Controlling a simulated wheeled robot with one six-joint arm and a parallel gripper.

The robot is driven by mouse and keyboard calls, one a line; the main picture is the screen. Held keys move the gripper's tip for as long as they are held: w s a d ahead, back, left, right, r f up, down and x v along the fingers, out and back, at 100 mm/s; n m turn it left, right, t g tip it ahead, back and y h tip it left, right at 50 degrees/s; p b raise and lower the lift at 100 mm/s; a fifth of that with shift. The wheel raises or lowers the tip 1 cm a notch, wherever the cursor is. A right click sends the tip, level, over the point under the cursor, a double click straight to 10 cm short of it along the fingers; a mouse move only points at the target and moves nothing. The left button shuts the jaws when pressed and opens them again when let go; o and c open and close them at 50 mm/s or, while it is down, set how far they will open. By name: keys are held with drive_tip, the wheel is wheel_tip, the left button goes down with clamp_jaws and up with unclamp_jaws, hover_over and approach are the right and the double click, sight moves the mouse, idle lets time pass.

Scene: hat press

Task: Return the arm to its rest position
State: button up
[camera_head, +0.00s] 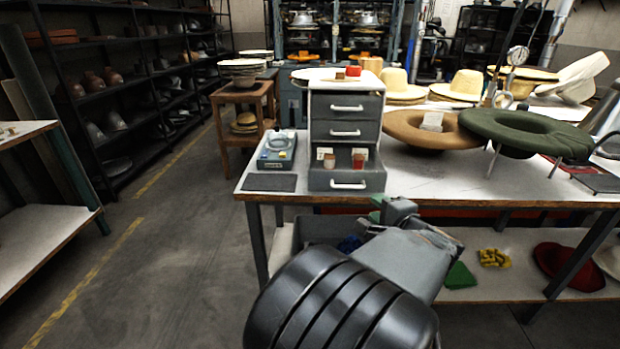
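My arm (343,301) reaches up from the bottom edge of the head view. A large black ribbed joint is nearest, and a grey link runs from it toward the front edge of the workbench (470,187). The link ends in a small grey part low in front of the bench. I cannot make out any fingertips, so my gripper is not visible and I cannot see whether it holds anything.
Brown (420,130) and green (525,131) hats lie right. Open floor (170,260) is left.

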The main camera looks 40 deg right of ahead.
drive_tip(key=w+a+r+n+g+y+p, duration=0.35)
drive_tip(key=a+n+y+p, duration=0.2)
drive_tip(key=a, duration=0.45)
drive_tip(key=w+a+r+n+g+y+p, duration=0.2)
drive_tip(key=w+a+n+y+p, duration=0.3)
drive_tip(key=a, duration=0.5)
drive_tip(key=s+a+r+n+g+h+p, duration=0.3)
drive_tip(key=a+r+n+g+h+p, duration=0.2)
drive_tip(key=a+r+n+p, duration=0.3)
drive_tip(key=a+n+p, duration=0.4)
drive_tip(key=n, duration=0.1)
drive_tip(key=shift+s+a+r+g, duration=0.15)
drive_tip(key=shift+a+r+g, duration=0.05)
drive_tip(key=shift+r+g, duration=0.15)
